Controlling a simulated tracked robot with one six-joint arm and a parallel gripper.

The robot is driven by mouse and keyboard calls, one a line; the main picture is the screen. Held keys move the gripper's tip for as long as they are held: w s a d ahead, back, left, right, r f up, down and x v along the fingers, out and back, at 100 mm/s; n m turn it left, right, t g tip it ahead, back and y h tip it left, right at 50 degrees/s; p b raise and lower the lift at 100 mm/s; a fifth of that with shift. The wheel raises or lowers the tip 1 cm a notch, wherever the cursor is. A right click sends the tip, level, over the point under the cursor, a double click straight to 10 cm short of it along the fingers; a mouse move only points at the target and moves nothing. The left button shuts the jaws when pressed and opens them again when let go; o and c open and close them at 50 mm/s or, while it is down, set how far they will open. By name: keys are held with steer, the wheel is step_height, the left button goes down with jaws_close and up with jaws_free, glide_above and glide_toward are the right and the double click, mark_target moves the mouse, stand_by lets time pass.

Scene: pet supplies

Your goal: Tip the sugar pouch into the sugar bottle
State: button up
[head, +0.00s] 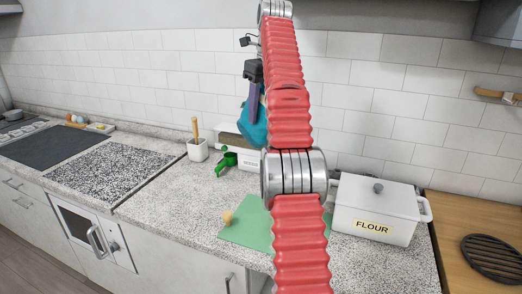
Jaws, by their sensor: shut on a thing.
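My gripper (254,88), small and dark in the head view, is at the upper middle and partly behind my red arm. It is shut on a teal pouch (253,130), which hangs below it in the air, above the counter's back part. The pouch's right side is hidden by the arm, and I cannot read any label on it. I cannot make out a sugar bottle; my arm covers the middle of the counter.
A green scoop (228,159) and a white box (249,161) are behind the green mat (245,234). A small yellowish item (227,217) is on the mat. A white crock with a wooden handle (197,150) stands left, a FLOUR bin (375,207) right. Counter left of the mat is clear.

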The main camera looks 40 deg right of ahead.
steer(key=shift+w+a+f, duration=0.1)
steer(key=shift+w+a, duration=0.05)
steer(key=shift+w, duration=0.3)
steer(key=shift+s+d+f, duration=0.2)
steer(key=shift+d+f, duration=0.05)
step_height(320, 180, down, 13)
stand_by(0.4)
stand_by(0.5)
